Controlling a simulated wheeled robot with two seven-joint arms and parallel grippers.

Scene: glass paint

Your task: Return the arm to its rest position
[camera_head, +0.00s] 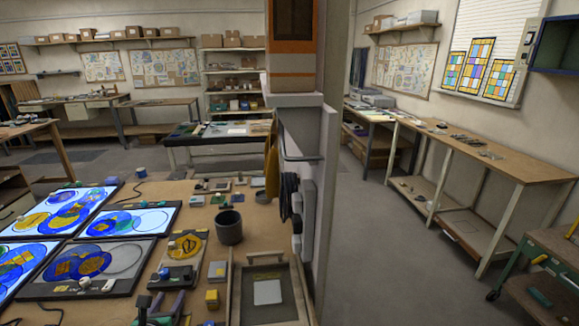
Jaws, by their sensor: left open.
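My left gripper (152,304) shows only as a small dark shape at the bottom edge, low over the front of the wooden workbench (190,195). Its jaws are open and I see nothing held between them. Most of its arm is out of the picture. A small purple item (178,303) is close to its right; I cannot tell whether they touch. My right gripper is not in view.
Lit panels with blue and yellow glass (100,257) cover the bench's left side. A dark cup (229,227) and a framed tray (267,291) lie right of them. A tall grey post (318,190) blocks part of the view. The floor (390,265) right of it is clear.

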